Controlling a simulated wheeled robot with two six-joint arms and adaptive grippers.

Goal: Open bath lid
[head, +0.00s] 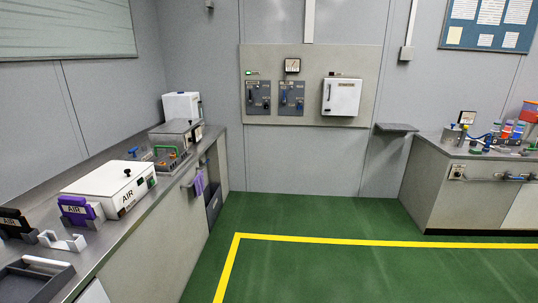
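No part marked as a bath can be read from here. A white box labelled AIR (110,190) stands on the left counter, with a flat white lid on top and a small black knob on the lid. The lid looks closed. Behind it is a grey metal box (178,135) with a flat top and a small dark knob, which also looks closed. I cannot tell which of the two is the bath. Neither my left nor my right gripper is in view.
The left counter (85,243) also holds a purple block (77,209), black AIR-labelled blocks (14,222), a dark tray (32,280) and a white unit (182,106). A right counter (465,190) holds several small bottles. The green floor between (300,270) is clear.

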